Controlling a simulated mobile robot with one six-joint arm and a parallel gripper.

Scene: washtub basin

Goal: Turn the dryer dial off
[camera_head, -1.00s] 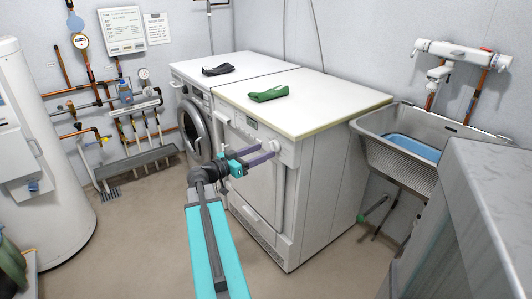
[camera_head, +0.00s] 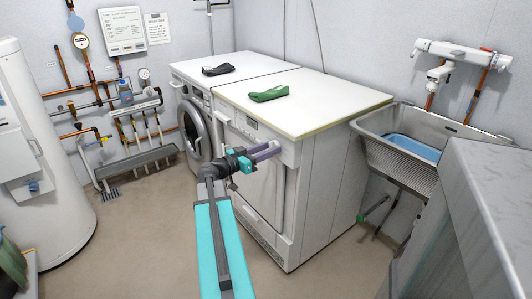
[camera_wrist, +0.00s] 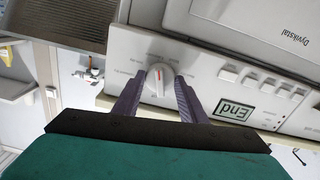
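The dryer (camera_head: 318,205) is the white machine on the right of a pair. Its dial (camera_wrist: 160,77) is a round white knob with a red pointer mark, on the front panel, seen upside down in the wrist view. My gripper (camera_wrist: 160,80) is open, with one purple finger on each side of the dial. The fingertips are close to the knob; I cannot tell whether they touch it. In the head view my gripper (camera_head: 278,148) reaches the right end of the dryer's panel and partly hides the dial. The dryer's display (camera_wrist: 234,107) reads "End".
A washing machine (camera_head: 194,125) stands left of the dryer. A green cloth (camera_head: 268,94) and a dark cloth (camera_head: 218,70) lie on top. A metal basin (camera_head: 400,150) is at the right, and a grey cabinet (camera_head: 480,220) stands in front of it. Open floor lies at left.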

